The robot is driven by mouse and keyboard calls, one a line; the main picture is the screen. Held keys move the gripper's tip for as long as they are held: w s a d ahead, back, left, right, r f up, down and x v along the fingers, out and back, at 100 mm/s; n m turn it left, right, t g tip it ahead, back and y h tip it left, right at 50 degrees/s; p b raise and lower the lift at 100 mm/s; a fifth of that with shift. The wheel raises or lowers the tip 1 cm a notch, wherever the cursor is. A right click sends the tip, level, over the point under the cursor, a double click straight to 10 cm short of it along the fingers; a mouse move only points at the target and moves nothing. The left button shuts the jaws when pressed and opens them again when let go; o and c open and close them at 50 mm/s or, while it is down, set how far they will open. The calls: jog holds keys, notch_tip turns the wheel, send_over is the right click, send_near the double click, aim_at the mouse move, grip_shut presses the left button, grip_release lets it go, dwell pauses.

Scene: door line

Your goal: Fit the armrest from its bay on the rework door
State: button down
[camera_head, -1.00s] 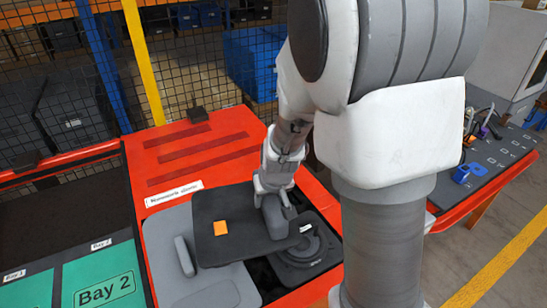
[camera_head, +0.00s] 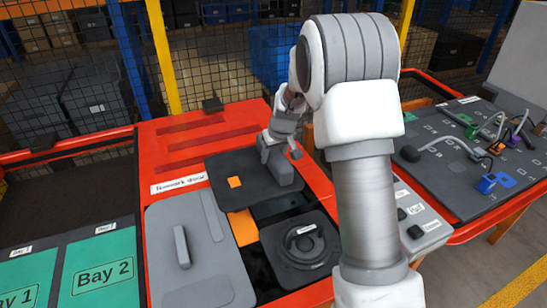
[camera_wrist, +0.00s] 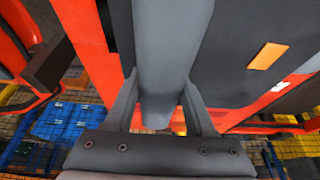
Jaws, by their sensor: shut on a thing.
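The armrest (camera_head: 262,182) is a dark grey panel with an orange square on top and a raised grey grip. My gripper (camera_head: 279,150) is shut on that grip, which fills the space between the fingers in the wrist view (camera_wrist: 170,50). The rework door (camera_head: 190,265) lies in a red frame, light grey with an upright-looking handle bar and a round speaker (camera_head: 304,243). An orange patch (camera_head: 243,228) shows on the door just in front of the armrest. The armrest is over the door's rear part; whether it touches cannot be told.
Green mats marked Bay 1 (camera_head: 22,290) and Bay 2 (camera_head: 92,295) lie at the left, their visible parts bare. A dark board with cables and connectors (camera_head: 470,155) stands at the right. Mesh fencing with a yellow post (camera_head: 163,55) is behind.

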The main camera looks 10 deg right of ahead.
jog(key=shift+f+b, duration=1.7)
jog(key=shift+f, duration=1.1)
jog(key=c, duration=0.8)
grip_release()
jog(key=shift+c, duration=0.2)
grip_shut()
jog(key=shift+f, duration=0.1)
jog(key=shift+f+b, duration=0.35)
jog(key=shift+b, duration=0.05)
jog(key=shift+f, duration=0.15)
